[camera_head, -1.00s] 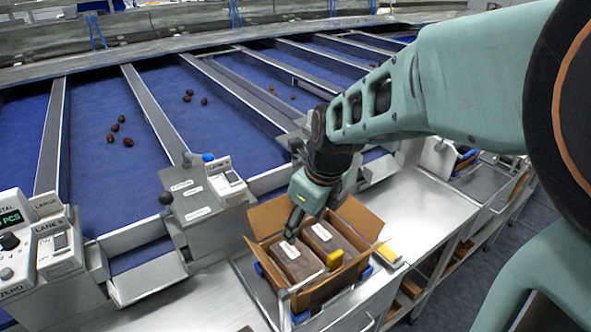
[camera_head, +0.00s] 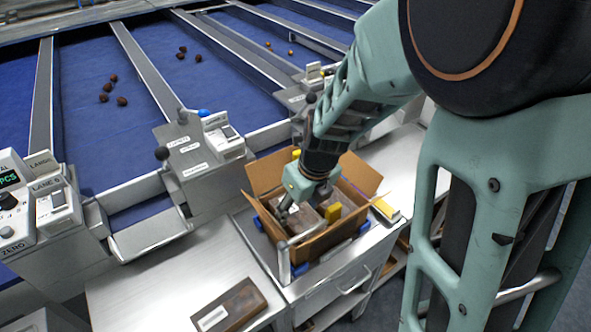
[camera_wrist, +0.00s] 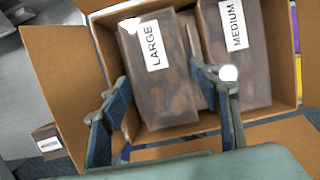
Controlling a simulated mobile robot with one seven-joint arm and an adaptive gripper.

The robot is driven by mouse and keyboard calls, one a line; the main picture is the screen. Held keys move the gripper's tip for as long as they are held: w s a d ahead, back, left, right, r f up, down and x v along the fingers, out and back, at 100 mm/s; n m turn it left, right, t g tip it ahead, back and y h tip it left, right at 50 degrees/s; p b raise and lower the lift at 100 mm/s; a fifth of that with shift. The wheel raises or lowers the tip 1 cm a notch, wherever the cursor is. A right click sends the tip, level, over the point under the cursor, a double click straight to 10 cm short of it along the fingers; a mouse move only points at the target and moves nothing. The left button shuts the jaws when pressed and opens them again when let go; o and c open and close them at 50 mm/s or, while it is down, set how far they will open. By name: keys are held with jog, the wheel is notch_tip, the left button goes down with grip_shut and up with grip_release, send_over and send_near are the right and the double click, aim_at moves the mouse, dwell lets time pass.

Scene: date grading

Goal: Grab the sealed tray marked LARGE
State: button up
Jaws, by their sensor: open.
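The sealed tray marked LARGE (camera_wrist: 160,85) is a dark brown see-through pack with a white label. It lies in an open cardboard box (camera_wrist: 68,75), beside the tray marked MEDIUM (camera_wrist: 240,62). My gripper (camera_wrist: 164,78) is open over the box, one finger on each side of the LARGE tray in the wrist view. I cannot tell whether the fingers touch it. In the head view my gripper (camera_head: 298,203) reaches down into the box (camera_head: 322,243) and partly hides the LARGE tray (camera_head: 296,222).
Another brown labelled tray (camera_head: 230,304) lies on the steel bench (camera_head: 150,290) in front. A yellow block (camera_head: 330,208) is at the box, another yellow item (camera_head: 386,210) beside it. Machine controls (camera_head: 195,150) stand left of the box; blue lanes with dates lie behind.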

jog(key=shift+w+a+f, duration=0.1)
jog(key=shift+w+f, duration=0.1)
jog(key=shift+f, duration=0.5)
jog(key=shift+c, duration=0.6)
jog(key=c, duration=0.8)
